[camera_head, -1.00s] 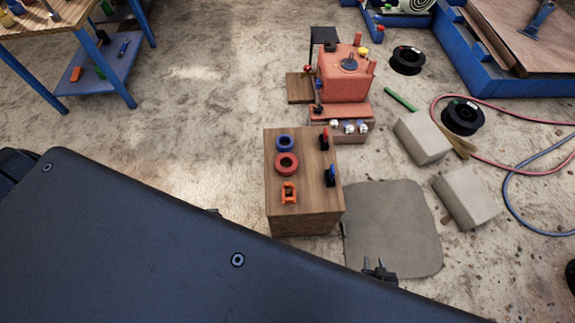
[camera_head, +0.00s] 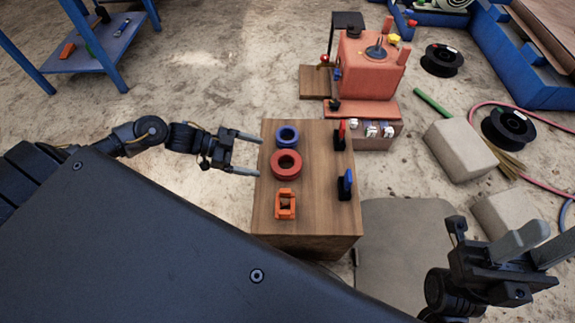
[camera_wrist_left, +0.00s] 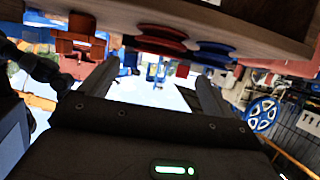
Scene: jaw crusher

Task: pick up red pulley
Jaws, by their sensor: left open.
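The red pulley (camera_head: 286,176) lies flat on the wooden box top (camera_head: 315,205), between the blue pulley (camera_head: 287,144) and an orange bracket-like part (camera_head: 286,213). My left gripper (camera_head: 259,156) is open and empty at the left edge of the box, its fingers pointing right, just left of the red and blue pulleys. The left wrist view looks tilted and shows the red pulley (camera_wrist_left: 160,42) beyond the two spread fingers, with the blue pulley (camera_wrist_left: 212,52) beside it. My right gripper (camera_head: 553,238) is at the lower right, its fingers apart and empty, partly cut off by the frame.
A red-handled part (camera_head: 341,135) and a blue-handled part (camera_head: 346,184) stand at the box's right side. The red crusher (camera_head: 370,68) stands behind the box. Grey blocks (camera_head: 460,148) and black spools lie to the right. The floor left of the box is clear.

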